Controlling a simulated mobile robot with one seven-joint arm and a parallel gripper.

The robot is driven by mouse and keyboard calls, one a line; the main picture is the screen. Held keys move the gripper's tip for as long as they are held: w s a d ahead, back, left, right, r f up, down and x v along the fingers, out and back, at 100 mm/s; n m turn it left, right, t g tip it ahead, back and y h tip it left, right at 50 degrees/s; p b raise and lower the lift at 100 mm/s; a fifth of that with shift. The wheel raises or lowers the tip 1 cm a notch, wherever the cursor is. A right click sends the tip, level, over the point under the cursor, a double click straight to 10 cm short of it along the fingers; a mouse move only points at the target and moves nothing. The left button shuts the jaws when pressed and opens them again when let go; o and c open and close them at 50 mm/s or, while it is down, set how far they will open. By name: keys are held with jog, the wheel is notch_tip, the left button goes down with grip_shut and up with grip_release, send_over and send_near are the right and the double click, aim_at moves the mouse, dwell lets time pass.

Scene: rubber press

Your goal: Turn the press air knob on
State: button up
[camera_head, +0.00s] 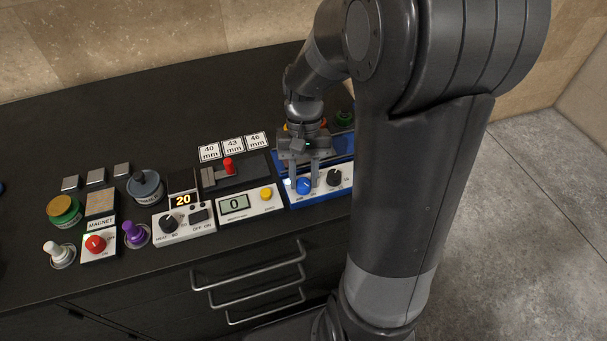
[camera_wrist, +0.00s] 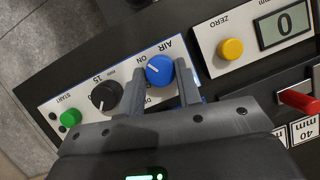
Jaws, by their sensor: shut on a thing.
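The blue air knob (camera_head: 303,187) sits on the white front panel of the blue press unit (camera_head: 318,202). It also shows in the wrist view (camera_wrist: 159,71), beside the label AIR, with ON printed close by. Its white pointer line is visible at an angle. My gripper (camera_head: 304,179) reaches down over the panel from above. In the wrist view its two fingers stand on either side of the blue knob, shut on it. The fingers hide part of the lettering around the knob.
A black dial (camera_wrist: 106,97) and a green start button (camera_wrist: 70,118) are on the same panel. The gauge box with a yellow zero button (camera_head: 266,194) stands left of it. A heater box (camera_head: 184,222) and a red magnet knob (camera_head: 96,243) are farther left.

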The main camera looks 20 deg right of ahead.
jog(key=shift+c, duration=1)
jog(key=shift+n, duration=0.6)
jog(key=o, duration=1)
jog(key=shift+c, duration=0.2)
jog(key=a+v, duration=0.1)
jog(key=v, duration=0.9)
jog(key=shift+w+d+r, duration=0.2)
jog(key=shift+d+r, duration=0.15)
jog(key=shift+r, duration=0.05)
